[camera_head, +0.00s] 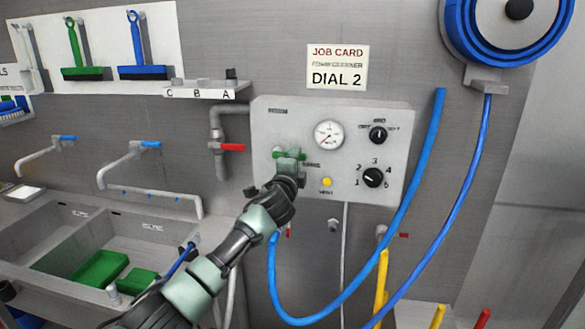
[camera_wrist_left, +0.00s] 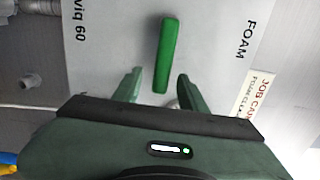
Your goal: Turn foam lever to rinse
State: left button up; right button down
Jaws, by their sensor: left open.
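The green foam lever (camera_head: 290,154) is on the grey control panel (camera_head: 265,120), partly hidden by my left gripper in the head view. In the left wrist view the lever (camera_wrist_left: 167,55) is a plain green bar, with the word FOAM on the panel beyond it. My left gripper (camera_head: 288,168) is at the panel, over the lever. In the left wrist view its jaws (camera_wrist_left: 158,84) are open, with the near end of the bar in the gap between them. I cannot tell whether they touch it. My right gripper is out of view.
The panel also carries a gauge (camera_head: 329,134), a black selector knob (camera_head: 378,134), a numbered dial (camera_head: 373,178) and a yellow button (camera_head: 327,182). A red-handled valve (camera_head: 232,147) is to the left. A blue hose (camera_head: 412,180) hangs at right. Sinks (camera_head: 60,250) are at lower left.

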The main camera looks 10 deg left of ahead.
pick_arm(q)
jog(key=shift+s+a+b, duration=0.1)
jog(key=shift+s+b, duration=0.25)
jog(key=shift+s, duration=1.95)
